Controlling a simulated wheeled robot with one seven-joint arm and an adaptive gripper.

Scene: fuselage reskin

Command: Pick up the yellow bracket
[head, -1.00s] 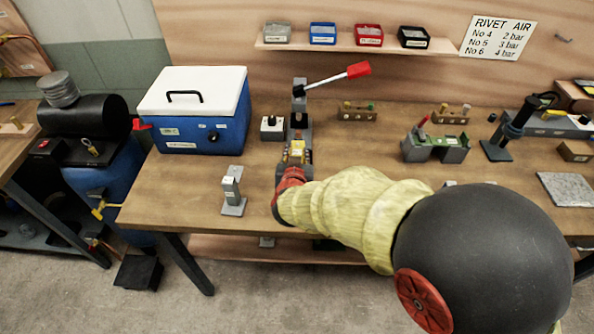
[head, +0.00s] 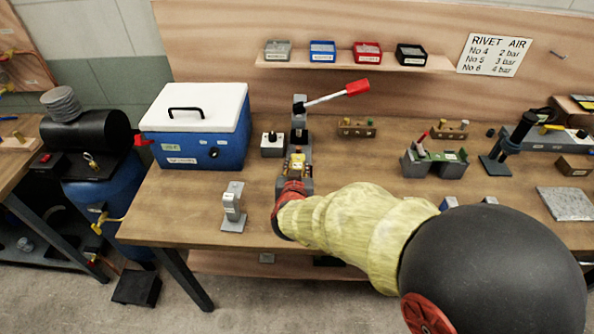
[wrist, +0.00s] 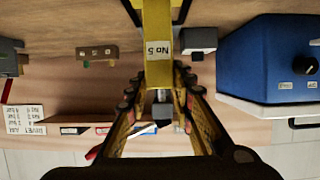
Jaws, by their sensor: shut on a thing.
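The yellow bracket (wrist: 158,55), with a "No 5" label, is between the fingers of my gripper (wrist: 158,92) in the wrist view. The fingers press on it from both sides. In the head view the bracket (head: 297,163) shows as a small yellow piece in front of the grey press (head: 300,122) with a red-tipped lever. My gripper (head: 293,184) and forearm cover part of it there. I cannot tell whether the bracket still touches the press or the bench.
A blue cooler with a white lid (head: 195,125) stands left of the press. A grey stand (head: 233,207) is near the bench's front edge. A small grey box with a black knob (head: 272,144) is beside the press. A shelf with bins (head: 355,60) runs behind.

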